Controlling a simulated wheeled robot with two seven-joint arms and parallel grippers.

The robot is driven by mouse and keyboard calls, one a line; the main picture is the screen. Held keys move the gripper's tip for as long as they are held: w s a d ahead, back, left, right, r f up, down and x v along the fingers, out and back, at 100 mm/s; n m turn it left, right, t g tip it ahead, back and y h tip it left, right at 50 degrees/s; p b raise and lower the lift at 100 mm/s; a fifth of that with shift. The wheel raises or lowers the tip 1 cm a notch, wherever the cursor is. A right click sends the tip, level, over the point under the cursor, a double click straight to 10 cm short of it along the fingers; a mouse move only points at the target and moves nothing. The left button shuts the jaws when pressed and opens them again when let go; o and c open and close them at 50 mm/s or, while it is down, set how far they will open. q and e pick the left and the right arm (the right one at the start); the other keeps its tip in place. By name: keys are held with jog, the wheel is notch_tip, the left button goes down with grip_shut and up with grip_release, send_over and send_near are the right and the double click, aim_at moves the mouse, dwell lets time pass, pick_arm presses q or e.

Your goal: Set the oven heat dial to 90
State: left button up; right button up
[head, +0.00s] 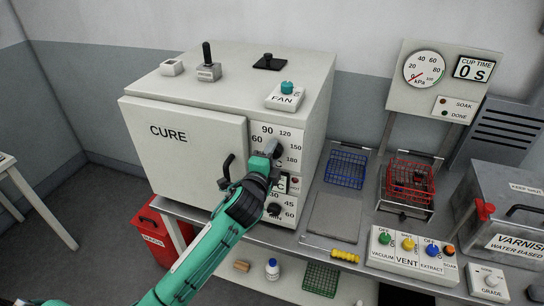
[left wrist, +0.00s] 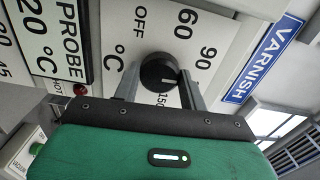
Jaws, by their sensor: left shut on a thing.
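The oven heat dial (left wrist: 157,72) is a round black knob on the white front panel of the CURE oven (head: 190,140). It also shows in the head view (head: 279,151), partly covered by my gripper. My left gripper (head: 271,151) is shut on the dial; in the left wrist view its grey fingers (left wrist: 160,84) sit on either side of it. The 90 mark (left wrist: 207,53) is readable beside the knob, as are OFF, 60 and 150. A pale pointer line shows low on the knob's right side; I cannot tell which number it indicates. My right gripper is not in view.
A lower black dial (head: 274,209) and a PROBE display (left wrist: 65,40) are on the same panel. The FAN box (head: 285,97) stands on the oven. A blue basket (head: 346,168) and red basket (head: 408,183) stand to the right, with a grey pad (head: 335,214) nearer.

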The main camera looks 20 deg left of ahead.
pick_arm(q)
jog(key=shift+n, duration=2.1)
jog(key=o, duration=1)
jog(key=shift+c, duration=0.2)
jog(key=s+b, duration=0.5)
jog(key=s, duration=0.8)
jog(key=shift+s+a, duration=0.25)
jog(key=shift+s, duration=0.15)
